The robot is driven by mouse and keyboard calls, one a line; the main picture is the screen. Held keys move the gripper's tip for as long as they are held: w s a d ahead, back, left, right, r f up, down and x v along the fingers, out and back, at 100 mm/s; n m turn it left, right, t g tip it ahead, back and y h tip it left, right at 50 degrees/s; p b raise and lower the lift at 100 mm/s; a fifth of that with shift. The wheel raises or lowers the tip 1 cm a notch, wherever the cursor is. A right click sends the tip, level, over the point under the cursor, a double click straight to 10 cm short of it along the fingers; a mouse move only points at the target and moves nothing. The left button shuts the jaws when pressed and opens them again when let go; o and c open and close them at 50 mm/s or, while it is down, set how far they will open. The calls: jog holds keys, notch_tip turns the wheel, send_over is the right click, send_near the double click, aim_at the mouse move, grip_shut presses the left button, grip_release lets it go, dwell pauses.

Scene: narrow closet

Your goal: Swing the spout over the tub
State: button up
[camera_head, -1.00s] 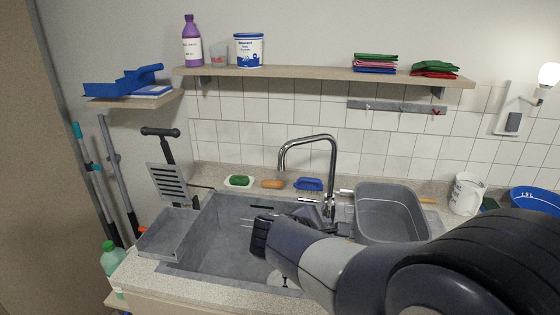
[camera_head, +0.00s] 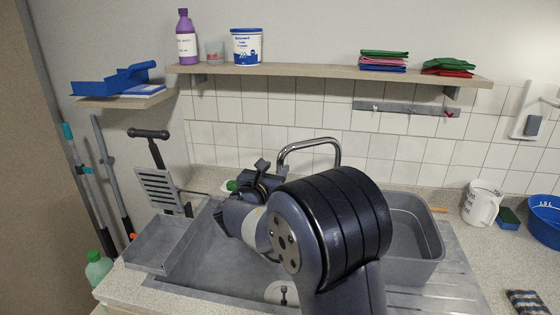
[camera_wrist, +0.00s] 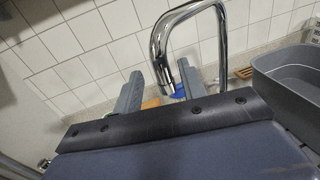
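The chrome spout (camera_head: 312,141) arches above the sink, its outlet over the basin, left of the grey tub (camera_head: 436,247). The tub stands on the drainer at the right; it also shows in the wrist view (camera_wrist: 285,82). My gripper (camera_head: 262,168) is raised over the basin, beside the spout's downturned end. In the wrist view my gripper (camera_wrist: 160,69) has its fingers apart, and the spout's end (camera_wrist: 166,84) appears between them, nearer the right finger. I cannot tell whether they touch. My arm hides the tap's base and part of the tub.
A shelf (camera_head: 320,71) with bottles and cloths runs above. A white jug (camera_head: 481,204) and blue bucket (camera_head: 545,222) stand right of the tub.

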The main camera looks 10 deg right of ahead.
aim_at(279, 165)
jog(key=shift+p+x, duration=0.35)
jog(key=shift+x, duration=1.65)
jog(key=shift+c, duration=0.3)
grip_shut()
